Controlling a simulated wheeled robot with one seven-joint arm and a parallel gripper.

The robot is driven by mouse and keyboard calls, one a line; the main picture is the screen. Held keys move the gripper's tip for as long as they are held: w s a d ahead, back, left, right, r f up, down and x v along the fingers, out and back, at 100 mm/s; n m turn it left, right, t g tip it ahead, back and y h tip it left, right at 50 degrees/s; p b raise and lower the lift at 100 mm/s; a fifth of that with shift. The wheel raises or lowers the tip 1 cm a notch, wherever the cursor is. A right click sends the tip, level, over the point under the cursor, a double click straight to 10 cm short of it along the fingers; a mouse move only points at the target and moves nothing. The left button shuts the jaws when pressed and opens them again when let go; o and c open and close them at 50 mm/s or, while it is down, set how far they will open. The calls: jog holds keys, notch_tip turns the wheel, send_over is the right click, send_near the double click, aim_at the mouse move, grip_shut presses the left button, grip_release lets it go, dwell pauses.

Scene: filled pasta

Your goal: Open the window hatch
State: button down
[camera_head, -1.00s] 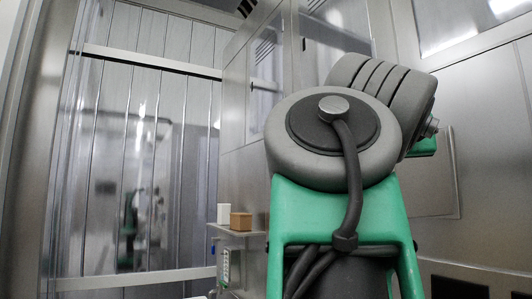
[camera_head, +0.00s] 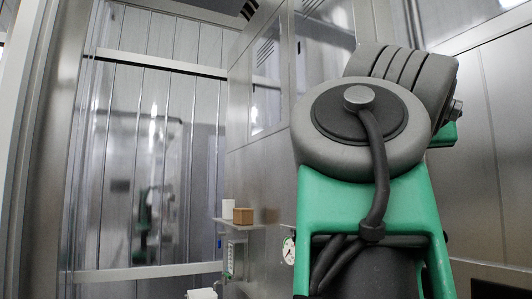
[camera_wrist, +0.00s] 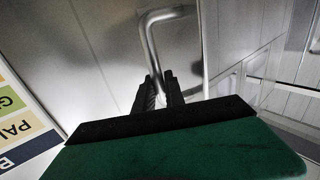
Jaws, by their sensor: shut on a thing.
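In the wrist view, a bent grey metal bar handle (camera_wrist: 152,42) stands out from a smooth metal panel (camera_wrist: 95,60), which appears to be the hatch. The black fingers of my gripper (camera_wrist: 157,88) are closed around the lower part of the handle's long leg. The handle's upper end bends to the right. The green body of my gripper fills the bottom of the wrist view. In the head view, my arm covers the right middle, and neither my gripper nor the held handle shows there.
In the head view, a small shelf (camera_head: 236,226) on the metal wall holds a brown box (camera_head: 243,216) and a white item (camera_head: 228,208). A round gauge (camera_head: 289,250) is beside my arm. A sign with lettering (camera_wrist: 22,115) is at left in the wrist view.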

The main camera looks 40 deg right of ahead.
jog(key=c, duration=1.4)
grip_release()
jog(key=shift+w, duration=0.1)
